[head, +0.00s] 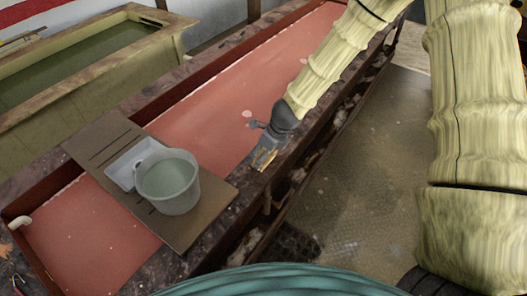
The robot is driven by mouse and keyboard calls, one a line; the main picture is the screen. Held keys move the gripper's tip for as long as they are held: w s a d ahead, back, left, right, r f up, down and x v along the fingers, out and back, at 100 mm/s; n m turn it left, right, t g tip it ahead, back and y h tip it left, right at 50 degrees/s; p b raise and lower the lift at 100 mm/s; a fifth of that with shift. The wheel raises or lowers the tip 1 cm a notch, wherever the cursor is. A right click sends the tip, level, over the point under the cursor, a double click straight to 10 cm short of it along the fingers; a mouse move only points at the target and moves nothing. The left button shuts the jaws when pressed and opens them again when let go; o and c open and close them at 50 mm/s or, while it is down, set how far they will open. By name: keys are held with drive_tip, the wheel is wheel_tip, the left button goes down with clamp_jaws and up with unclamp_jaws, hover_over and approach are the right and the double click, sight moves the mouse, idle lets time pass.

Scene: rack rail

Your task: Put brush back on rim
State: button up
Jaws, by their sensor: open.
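I cannot make out a brush for certain in the head view. A grey bucket (168,182) with a round open rim stands upright on a brown slotted board (205,220). The board lies across a long trough with a red bottom (235,95). My gripper (263,162) points down over the trough's near edge, to the right of the bucket and apart from it. Its jaws are open, and small yellowish parts show at the tips. Whether anything lies between or just under them is too small to tell.
A white tray (124,170) sits on the board, partly behind the bucket. A white pipe end (19,222) shows at the trough's left end. A second, greenish tank (75,65) stands behind. The patterned floor (370,185) to the right looks mostly clear.

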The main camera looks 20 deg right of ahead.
drive_tip(key=shift+v, duration=6.1)
drive_tip(key=s+d+f+n+g+h, duration=0.1)
drive_tip(key=s+d+f+n+h, duration=0.1)
drive_tip(key=s+f+n, duration=0.7)
drive_tip(key=s+d+f+n+g+h, duration=0.25)
drive_tip(key=s+f+n, duration=0.25)
drive_tip(key=s+f, duration=0.45)
drive_tip(key=s+a+f+n+y, duration=0.2)
drive_tip(key=s+a+f+n, duration=0.1)
drive_tip(key=s+f+n, duration=0.8)
drive_tip(key=s+n, duration=0.3)
drive_tip(key=shift+s+a, duration=0.35)
